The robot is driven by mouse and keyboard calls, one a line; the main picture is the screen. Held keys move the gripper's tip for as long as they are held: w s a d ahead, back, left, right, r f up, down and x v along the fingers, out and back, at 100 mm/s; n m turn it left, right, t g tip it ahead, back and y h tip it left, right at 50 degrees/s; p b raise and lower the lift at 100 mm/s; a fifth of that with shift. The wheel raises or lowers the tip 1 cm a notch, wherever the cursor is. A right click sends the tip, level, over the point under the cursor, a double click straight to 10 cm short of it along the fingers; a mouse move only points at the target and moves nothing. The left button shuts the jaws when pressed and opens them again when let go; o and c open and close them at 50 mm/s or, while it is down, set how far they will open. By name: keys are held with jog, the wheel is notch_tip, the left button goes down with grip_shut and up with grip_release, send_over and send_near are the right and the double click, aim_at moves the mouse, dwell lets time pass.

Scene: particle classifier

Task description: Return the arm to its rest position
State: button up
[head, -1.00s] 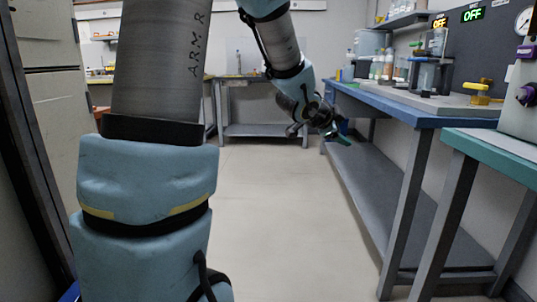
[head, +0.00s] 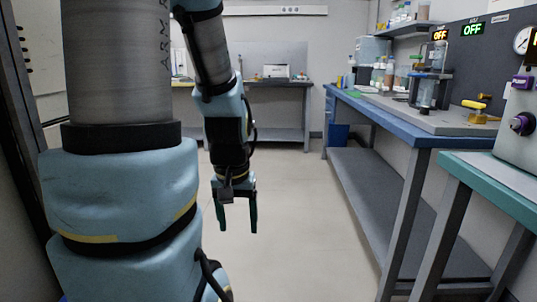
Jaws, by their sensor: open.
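My gripper (head: 237,220) hangs at the middle of the head view, left of the picture's centre line. Its two green-tipped fingers point down and are apart, with nothing between them. It is over the open floor, clear of the benches. My arm comes down from the top of the picture, beside my large blue and grey arm links at the left.
A blue-topped bench (head: 390,118) with a lower shelf (head: 385,190) runs along the right, carrying lab equipment and bottles. A teal-edged bench (head: 490,172) stands nearer at the right. A far bench (head: 275,84) stands at the back. The floor (head: 300,220) between is clear.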

notch_tip(320, 180, up, 26)
jog(key=p, duration=2.3)
jog(key=shift+f+p, duration=0.15)
jog(key=shift+p, duration=0.25)
jog(key=shift+c, duration=0.4)
